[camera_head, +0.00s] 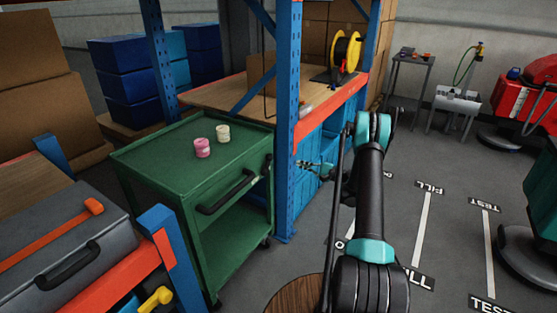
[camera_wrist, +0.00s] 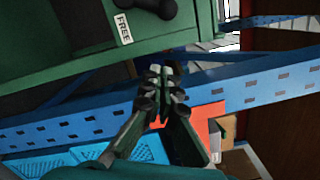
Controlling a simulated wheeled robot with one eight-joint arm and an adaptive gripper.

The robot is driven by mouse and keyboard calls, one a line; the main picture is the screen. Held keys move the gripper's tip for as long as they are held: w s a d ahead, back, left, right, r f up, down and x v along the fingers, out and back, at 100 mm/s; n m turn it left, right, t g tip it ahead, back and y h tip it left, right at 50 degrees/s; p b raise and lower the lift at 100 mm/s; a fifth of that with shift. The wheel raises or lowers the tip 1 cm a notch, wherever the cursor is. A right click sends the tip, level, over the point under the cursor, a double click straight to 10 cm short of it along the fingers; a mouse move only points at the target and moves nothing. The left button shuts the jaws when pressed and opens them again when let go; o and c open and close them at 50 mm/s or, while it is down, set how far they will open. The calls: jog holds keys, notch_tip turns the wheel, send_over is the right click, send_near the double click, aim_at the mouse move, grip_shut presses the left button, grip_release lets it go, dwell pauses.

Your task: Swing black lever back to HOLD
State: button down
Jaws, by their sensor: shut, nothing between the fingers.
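A black lever or handle (camera_wrist: 157,8) shows at the top edge of the wrist view, partly cut off, on a green face beside a white FREE label (camera_wrist: 123,28). No HOLD label is readable. My gripper (camera_wrist: 160,76) is shut and empty, apart from the black part and below it in the picture. In the head view my gripper (camera_head: 302,164) is small, beside the blue rack post and in front of the blue crates. The green cart (camera_head: 160,155) stands left of it, with a black bar handle (camera_head: 228,193) on its side.
The blue rack post (camera_head: 288,120) stands between the cart and my gripper. Blue crates (camera_head: 308,180) sit under the orange-edged shelf (camera_head: 330,108). A pink tub (camera_head: 202,148) and a cream tub (camera_head: 223,133) stand on the cart. Grey floor (camera_head: 455,215) is open at right.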

aim_at(267, 165)
dwell(0.3)
jog(key=w+a+r, duration=0.2)
jog(key=a, duration=0.9)
jog(key=shift+w, duration=0.35)
jog(key=shift+r, duration=0.1)
jog(key=shift+a+r, duration=0.1)
